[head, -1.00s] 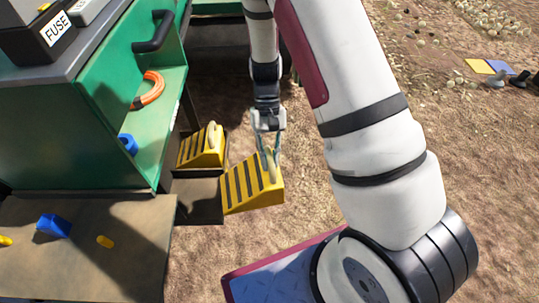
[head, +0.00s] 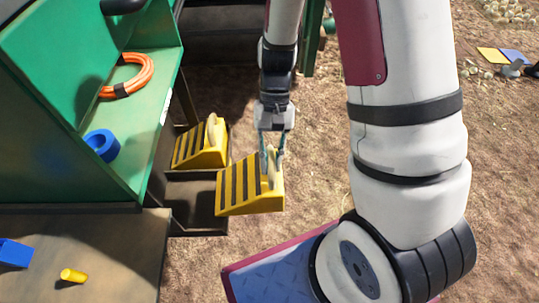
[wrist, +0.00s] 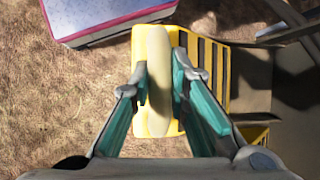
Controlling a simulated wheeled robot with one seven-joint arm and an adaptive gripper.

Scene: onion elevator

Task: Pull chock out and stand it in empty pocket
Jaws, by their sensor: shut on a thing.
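A yellow chock (head: 243,190) with black stripes hangs from my gripper (head: 272,160), which is shut on its pale upright handle. In the wrist view the fingers (wrist: 160,90) stand on both sides of the handle (wrist: 158,75), and the striped face (wrist: 212,70) lies to the right. The chock is in front of and to the right of a dark empty pocket (head: 193,205), partly overlapping its right edge. A second striped chock (head: 198,150) stands in the pocket behind. Whether the held chock touches the pocket's edge cannot be told.
A green cabinet (head: 60,140) with an orange cable coil (head: 127,76) and a blue tape roll (head: 101,146) stands left of the pockets. A brown bench top (head: 110,245) with a yellow plug (head: 73,275) is at lower left.

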